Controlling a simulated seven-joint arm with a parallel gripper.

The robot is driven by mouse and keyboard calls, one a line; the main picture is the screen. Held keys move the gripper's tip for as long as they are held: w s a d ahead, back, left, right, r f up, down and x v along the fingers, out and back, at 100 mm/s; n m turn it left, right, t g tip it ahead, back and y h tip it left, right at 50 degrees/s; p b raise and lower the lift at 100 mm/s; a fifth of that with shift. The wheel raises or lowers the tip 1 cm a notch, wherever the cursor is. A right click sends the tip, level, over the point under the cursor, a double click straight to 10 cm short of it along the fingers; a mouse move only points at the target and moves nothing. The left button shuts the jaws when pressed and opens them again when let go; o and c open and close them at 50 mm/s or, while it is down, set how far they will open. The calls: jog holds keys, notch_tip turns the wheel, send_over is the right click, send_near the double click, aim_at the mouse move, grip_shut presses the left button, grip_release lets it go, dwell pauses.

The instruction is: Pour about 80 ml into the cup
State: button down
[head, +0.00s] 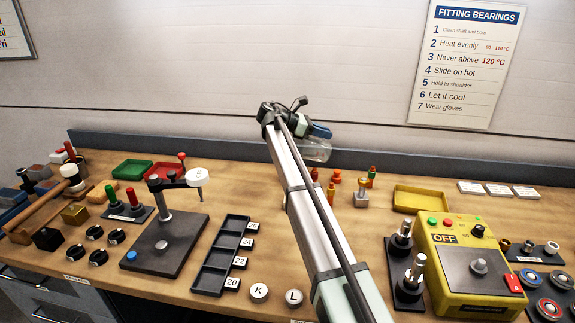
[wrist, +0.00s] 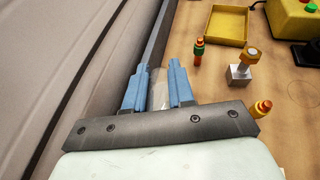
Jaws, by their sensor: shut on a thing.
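My gripper (wrist: 158,72) is shut on a clear, see-through vessel (wrist: 158,92), held between its two blue fingers. In the head view the vessel (head: 316,150) hangs beside the blue finger of my gripper (head: 320,132), above the back of the bench. It looks tilted, but its exact angle and its contents cannot be told. I cannot make out a separate cup in either view; my arm hides part of the middle of the bench.
Small orange and green bottles (head: 372,174) and a metal block with an orange-topped piece (wrist: 240,72) stand near my gripper. A yellow tray (head: 420,199) and a yellow heater box (head: 465,262) are to the right. A black press stand (head: 165,243) is at left.

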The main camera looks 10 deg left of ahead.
jog(key=shift+a+r, duration=0.15)
dwell(0.3)
jog(key=shift+w+d+f+y, duration=0.15)
jog(key=shift+d+f+y, duration=0.35)
jog(key=shift+d+f, duration=0.1)
jog(key=shift+w+d+f+g+y, duration=0.15)
jog(key=shift+d+g+y, duration=0.15)
jog(key=shift+y, duration=0.2)
jog(key=shift+w+d+f+g+y, duration=0.1)
jog(key=shift+d+g+y, duration=0.1)
jog(key=shift+d+y, duration=0.25)
jog(key=shift+w+d+f+g+y, duration=0.15)
jog(key=shift+d+f+y, duration=0.1)
jog(key=shift+f+y, duration=0.4)
jog(key=shift+s+d+f+g+y, duration=0.1)
jog(key=shift+d+f+g+y, duration=0.1)
jog(key=shift+f+y, duration=0.4)
jog(key=shift+f, duration=0.1)
jog(key=w+d+f+g+y, duration=0.2)
jog(key=d+y, duration=0.3)
jog(key=y, duration=0.2)
jog(key=shift+d+f+y, duration=0.15)
jog(key=shift+d+y, duration=0.25)
